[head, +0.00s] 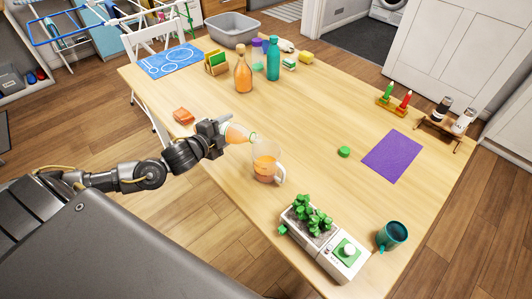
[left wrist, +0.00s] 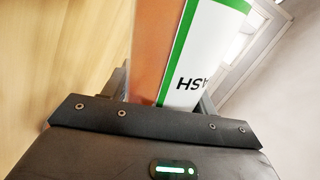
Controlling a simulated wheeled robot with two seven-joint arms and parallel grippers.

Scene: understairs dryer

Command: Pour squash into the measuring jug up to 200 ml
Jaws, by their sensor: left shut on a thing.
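My left gripper (head: 216,133) is shut on an orange bottle (head: 236,134), tipped nearly on its side with its neck pointing right. In the left wrist view the bottle (left wrist: 150,50) shows an orange side and a white label with a green edge and the letters "SH". The clear measuring jug (head: 266,163) stands upright on the table just below and right of the bottle's mouth. It holds orange liquid; the level against its marks is too small to read. I cannot tell whether liquid is flowing. My right gripper is not in view.
On the wooden table (head: 320,110), a planter (head: 318,225) and teal mug (head: 392,236) stand near the jug's right. A green lid (head: 344,152) and purple mat (head: 392,156) lie further right. Another orange bottle (head: 243,76) and a teal bottle (head: 273,60) stand behind.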

